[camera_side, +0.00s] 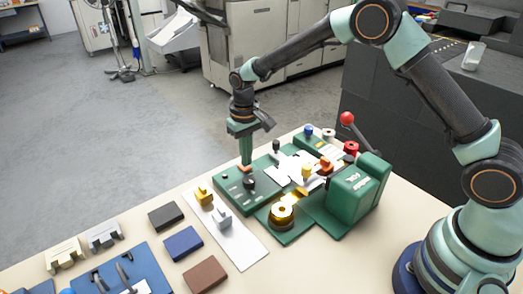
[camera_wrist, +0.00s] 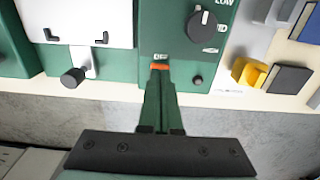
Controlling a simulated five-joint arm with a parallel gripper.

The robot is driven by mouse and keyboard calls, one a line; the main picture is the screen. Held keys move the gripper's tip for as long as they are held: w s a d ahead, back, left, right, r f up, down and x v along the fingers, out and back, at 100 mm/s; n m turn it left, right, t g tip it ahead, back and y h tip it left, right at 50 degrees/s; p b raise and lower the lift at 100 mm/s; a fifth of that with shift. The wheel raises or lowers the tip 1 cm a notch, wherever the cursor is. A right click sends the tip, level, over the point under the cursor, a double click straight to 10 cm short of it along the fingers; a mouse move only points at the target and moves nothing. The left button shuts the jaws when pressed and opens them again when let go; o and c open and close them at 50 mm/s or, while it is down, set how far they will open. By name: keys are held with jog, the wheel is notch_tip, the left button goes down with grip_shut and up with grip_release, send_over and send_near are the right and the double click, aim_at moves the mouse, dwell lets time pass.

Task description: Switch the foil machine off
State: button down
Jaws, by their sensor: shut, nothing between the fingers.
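The foil machine (camera_side: 355,190) is green, with FOIL lettering on its housing, and stands on the table. Its green control panel (camera_side: 235,186) carries a black dial (camera_side: 249,183), also in the wrist view (camera_wrist: 202,24), where LOW is printed beside it. An orange switch (camera_wrist: 159,67) shows below a small OFF label. My gripper (camera_side: 246,163) points down over the panel, shut and empty. In the wrist view its fingertips (camera_wrist: 160,76) are right at the switch and hide part of it. I cannot tell whether they touch it or which way it is set.
A red-knobbed lever (camera_side: 347,118) rises behind the machine. A gold foil roll (camera_side: 282,212) sits at its front. A white plate (camera_side: 230,234) with yellow and grey pieces lies left of the panel, beside black, blue and brown blocks (camera_side: 183,243). The table's near left is crowded.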

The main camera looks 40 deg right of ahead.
jog(key=shift+f, duration=0.7)
dwell(0.3)
jog(key=shift+r, duration=3.55)
notch_tip(320, 180, up, 7)
jog(key=t, duration=0.1)
send_over(247, 168)
jog(key=s+d, duration=0.3)
jog(key=s+d+r+t, duration=0.2)
jog(key=s+r, duration=0.3)
jog(key=s+d+r+t, duration=0.1)
jog(key=s+d, duration=0.1)
jog(key=s, duration=0.4)
jog(key=s+d+r+t, duration=0.1)
jog(key=s+d, duration=0.1)
jog(key=s, duration=0.5)
jog(key=shift+d+r+t, duration=0.15)
jog(key=shift+d+t, duration=0.15)
jog(key=shift+d, duration=0.05)
